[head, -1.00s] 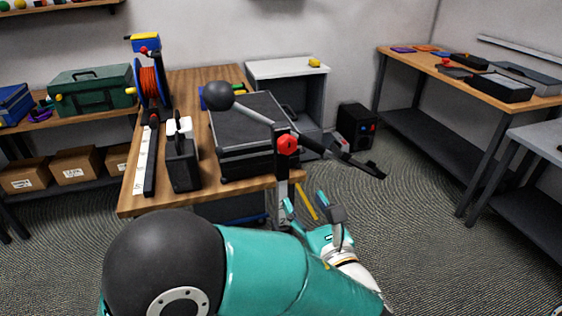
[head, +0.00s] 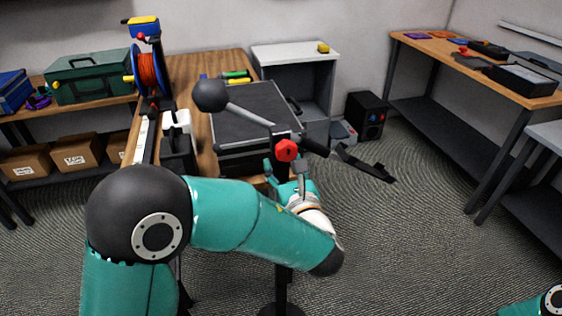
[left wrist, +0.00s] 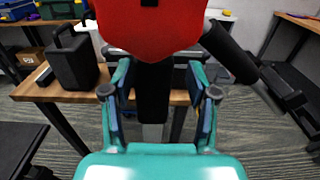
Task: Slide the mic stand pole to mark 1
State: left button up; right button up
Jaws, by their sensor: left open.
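The mic stand's boom carries a black ball (head: 210,96) at its left end, with a red knob (head: 287,150) at the joint. The black pole (head: 283,283) shows below my left arm in the head view. In the left wrist view the red knob (left wrist: 150,25) fills the top, and a black sleeve (left wrist: 153,90) with a grey pole section (left wrist: 152,132) stands below it. My left gripper (left wrist: 158,85) is open, its fingers on either side of the sleeve. In the head view it (head: 285,172) is just below the knob. Mark 1 cannot be made out.
A wooden table (head: 215,66) holds a black case (head: 250,120), a cable reel (head: 148,72) and a dark box (head: 178,155) behind the stand. A black boom end (head: 365,165) sticks out right. Open carpet (head: 420,230) lies to the right. Part of my right arm shows at lower right.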

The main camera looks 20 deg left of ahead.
pick_arm(q)
jog(key=shift+s+a, duration=0.1)
jog(key=shift+a, duration=0.1)
jog(key=shift+c, duration=0.3)
jog(key=shift+a, duration=0.1)
grip_shut()
notch_tip(320, 180, down, 7)
jog(key=b, duration=0.6)
jog(key=shift+b, duration=0.3)
jog(key=shift+o, duration=0.3)
grip_release()
jog(key=shift+s, duration=0.1)
